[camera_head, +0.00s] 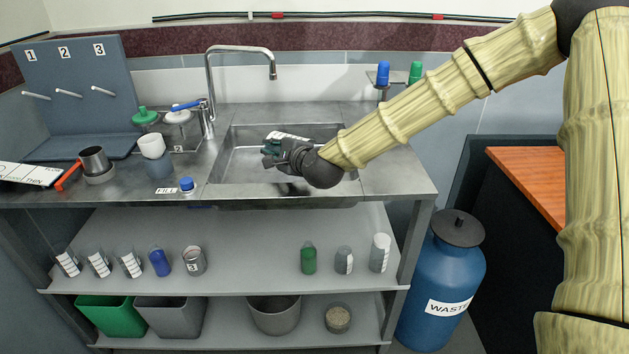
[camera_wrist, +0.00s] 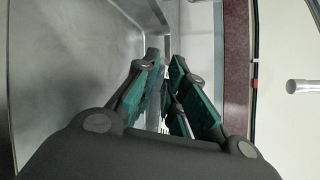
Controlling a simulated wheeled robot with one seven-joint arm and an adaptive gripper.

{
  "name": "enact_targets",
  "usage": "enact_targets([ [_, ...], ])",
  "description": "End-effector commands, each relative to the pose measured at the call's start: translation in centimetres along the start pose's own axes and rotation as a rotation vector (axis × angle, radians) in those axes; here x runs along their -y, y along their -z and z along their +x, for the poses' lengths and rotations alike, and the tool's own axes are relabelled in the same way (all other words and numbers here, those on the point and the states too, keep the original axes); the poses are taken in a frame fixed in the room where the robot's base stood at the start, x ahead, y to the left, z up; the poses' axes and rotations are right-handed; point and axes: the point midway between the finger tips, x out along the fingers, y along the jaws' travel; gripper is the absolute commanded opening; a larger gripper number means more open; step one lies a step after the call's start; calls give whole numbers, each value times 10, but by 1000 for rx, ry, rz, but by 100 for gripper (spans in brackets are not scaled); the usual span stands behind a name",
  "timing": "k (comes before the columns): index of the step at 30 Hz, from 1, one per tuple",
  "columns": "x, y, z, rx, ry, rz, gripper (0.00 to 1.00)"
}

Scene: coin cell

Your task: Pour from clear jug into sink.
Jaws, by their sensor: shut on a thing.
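The sink (camera_head: 232,160) is a steel basin set in the counter below a curved tap (camera_head: 242,48). My gripper (camera_head: 268,152) is over the sink, shut on the clear jug (camera_head: 291,136). Only a small strip of the jug with dark marks on white shows above the fingers, and it looks tipped on its side. In the wrist view the green-padded fingers (camera_wrist: 165,75) close around it and hide most of it. I cannot see any liquid or stream.
Blue and green bottles stand on a small stand (camera_head: 383,84) behind my arm. A blue WASTE drum (camera_head: 440,285) stands right of the bench.

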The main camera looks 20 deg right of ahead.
Motion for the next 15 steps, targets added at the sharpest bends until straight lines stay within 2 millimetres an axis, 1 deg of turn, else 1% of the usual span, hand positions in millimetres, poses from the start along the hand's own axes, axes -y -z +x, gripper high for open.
enact_targets([
  [15, 0, -2, -1, 26, 34, 15, 0],
])
